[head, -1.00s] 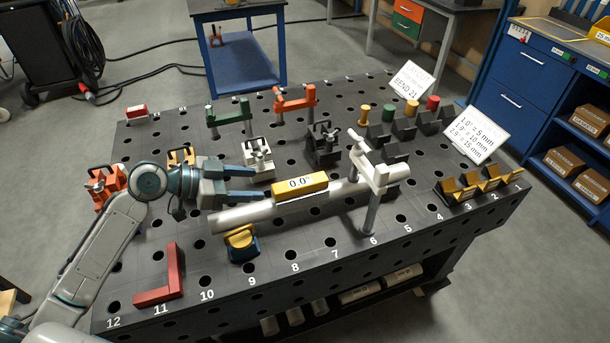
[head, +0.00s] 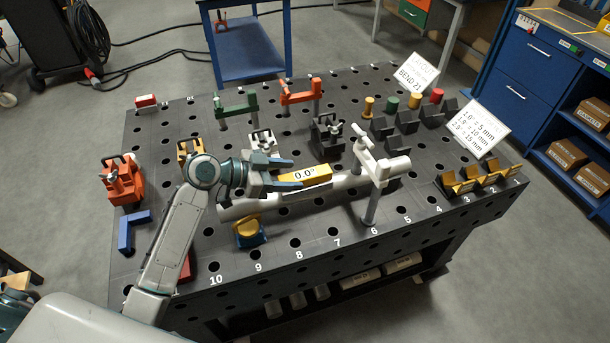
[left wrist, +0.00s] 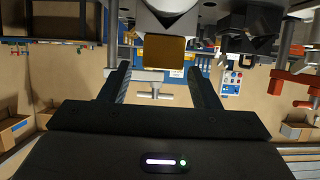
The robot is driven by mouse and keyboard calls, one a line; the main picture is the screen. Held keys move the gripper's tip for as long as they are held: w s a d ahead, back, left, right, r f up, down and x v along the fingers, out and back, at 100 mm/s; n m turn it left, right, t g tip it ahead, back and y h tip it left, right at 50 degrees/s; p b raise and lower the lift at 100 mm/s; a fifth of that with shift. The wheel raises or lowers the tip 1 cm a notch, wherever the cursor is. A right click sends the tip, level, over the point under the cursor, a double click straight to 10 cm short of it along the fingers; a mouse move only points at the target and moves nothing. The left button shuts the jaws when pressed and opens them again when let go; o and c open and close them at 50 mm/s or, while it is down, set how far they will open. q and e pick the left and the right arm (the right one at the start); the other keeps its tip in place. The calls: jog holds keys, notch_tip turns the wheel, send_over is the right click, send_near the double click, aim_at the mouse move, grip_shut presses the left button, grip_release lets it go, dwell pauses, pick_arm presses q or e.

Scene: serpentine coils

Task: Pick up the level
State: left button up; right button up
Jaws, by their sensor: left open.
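The level is a yellow bar (head: 318,174) with a white display reading 0.0°. It lies on top of a pale grey tube (head: 345,184) on the dark table. My left gripper (head: 290,175) is open at the level's left end, with its fingers pointing right along the bar. In the left wrist view the level's yellow end (left wrist: 165,58) shows between the two spread fingers (left wrist: 158,85). I cannot tell whether the fingers overlap it. My right gripper is not in view.
A white clamp (head: 378,165) stands over the tube's right part. A yellow-and-blue support (head: 248,232) is near the tube's left end. Green (head: 236,106) and orange (head: 300,92) clamps stand behind. A blue angle piece (head: 128,234) lies left of my arm.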

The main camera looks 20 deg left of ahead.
aim_at(305, 181)
pick_arm(q)
jog(key=shift+p+x, duration=0.35)
jog(key=shift+x, duration=0.9)
grip_shut()
